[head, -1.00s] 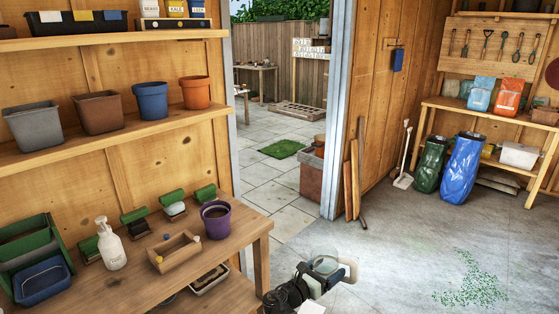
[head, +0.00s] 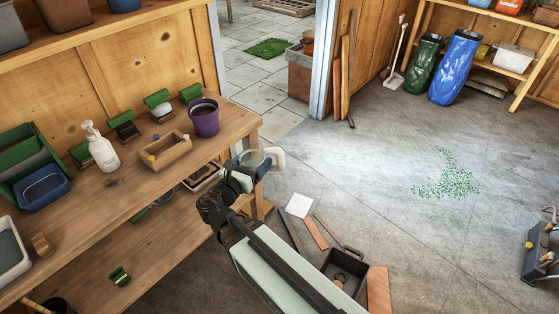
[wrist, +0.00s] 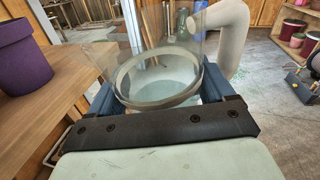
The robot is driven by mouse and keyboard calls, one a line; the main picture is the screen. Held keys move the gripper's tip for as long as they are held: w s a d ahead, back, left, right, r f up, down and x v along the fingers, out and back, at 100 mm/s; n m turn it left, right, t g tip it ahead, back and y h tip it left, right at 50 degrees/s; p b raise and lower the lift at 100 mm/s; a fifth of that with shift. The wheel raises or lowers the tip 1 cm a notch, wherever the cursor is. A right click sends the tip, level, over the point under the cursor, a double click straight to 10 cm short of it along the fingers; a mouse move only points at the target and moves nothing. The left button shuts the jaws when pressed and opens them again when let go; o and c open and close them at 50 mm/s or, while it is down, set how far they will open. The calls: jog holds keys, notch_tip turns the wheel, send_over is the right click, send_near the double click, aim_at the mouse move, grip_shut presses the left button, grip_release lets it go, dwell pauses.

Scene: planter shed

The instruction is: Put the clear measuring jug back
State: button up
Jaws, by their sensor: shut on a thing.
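The clear measuring jug (head: 251,155) is see-through, with a pale handle (head: 277,158) on its right side. My gripper (head: 246,170) is shut on it, just off the right front corner of the wooden bench (head: 222,160). In the wrist view the jug (wrist: 160,78) stands between the two dark blue fingers, and its pale handle (wrist: 231,38) points right.
A purple pot (head: 204,117), a wooden caddy (head: 166,152) and a white spray bottle (head: 101,150) stand on the bench. Green-backed brushes or blocks line its back. A dark box (head: 344,270) and loose boards lie on the floor. The floor to the right is mostly clear.

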jog(key=s+a+r+n+t+y, duration=0.1)
jog(key=s+a+r+n+y, duration=0.3)
jog(key=a, duration=1.1)
jog(key=s+a+r+t+y, duration=0.15)
jog(key=s+a, duration=0.35)
jog(key=a, duration=1)
jog(key=s+a+r+n+y, duration=0.2)
jog(key=s+a+r+y, duration=0.25)
jog(key=a, duration=1.05)
jog(key=w+a+f, duration=0.1)
jog(key=a, duration=0.6)
jog(key=shift+m, duration=0.4)
jog(key=shift+w+f, duration=0.15)
jog(key=shift+f, duration=3.25)
jog(key=shift+f, duration=0.35)
